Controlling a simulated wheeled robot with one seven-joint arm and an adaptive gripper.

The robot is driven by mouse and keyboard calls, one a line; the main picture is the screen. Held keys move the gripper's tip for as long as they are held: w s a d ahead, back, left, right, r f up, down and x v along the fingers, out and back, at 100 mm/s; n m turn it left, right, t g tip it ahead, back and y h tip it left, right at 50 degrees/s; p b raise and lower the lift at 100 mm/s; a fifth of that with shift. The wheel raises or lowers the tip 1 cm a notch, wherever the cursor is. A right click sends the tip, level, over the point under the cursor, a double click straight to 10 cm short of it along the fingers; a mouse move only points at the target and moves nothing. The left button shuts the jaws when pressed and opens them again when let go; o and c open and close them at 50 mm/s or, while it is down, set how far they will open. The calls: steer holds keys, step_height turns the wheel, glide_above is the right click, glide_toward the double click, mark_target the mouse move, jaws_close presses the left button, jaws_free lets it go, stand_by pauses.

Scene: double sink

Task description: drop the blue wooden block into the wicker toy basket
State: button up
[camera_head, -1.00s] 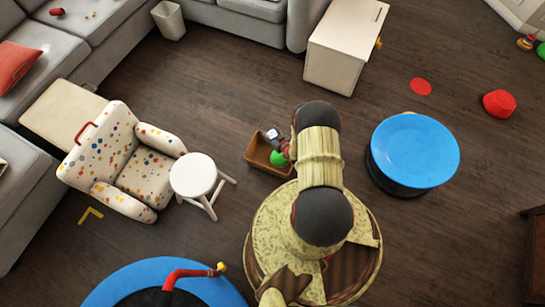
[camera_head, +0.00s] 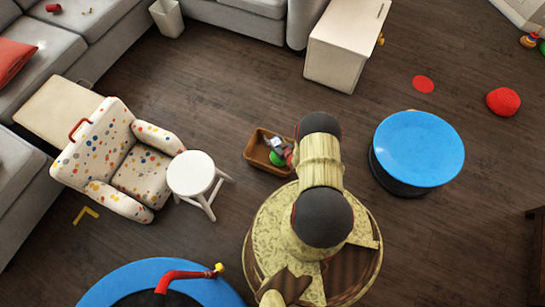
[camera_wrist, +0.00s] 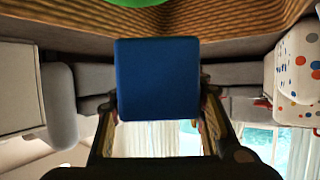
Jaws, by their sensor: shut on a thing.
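The blue wooden block (camera_wrist: 157,75) fills the middle of the wrist view. My gripper (camera_wrist: 159,100) is shut on it, with one finger along each side. The wicker toy basket (camera_head: 251,151) stands on the floor to the right of the white stool. Its woven wall (camera_wrist: 225,18) also shows at the top of the wrist view. The block cannot be made out clearly there.
The white stool (camera_head: 191,172) stands close left of the basket, with a spotted armchair (camera_head: 125,165) beyond it. A round blue-topped seat (camera_head: 418,150) is to the right. A blue-rimmed trampoline (camera_head: 130,283) is at the lower left. The floor behind the basket is clear.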

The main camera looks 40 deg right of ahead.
steer(key=o, duration=1.3)
steer(key=shift+o, duration=0.3)
steer(key=v, duration=1.2)
steer(key=shift+f, duration=0.15)
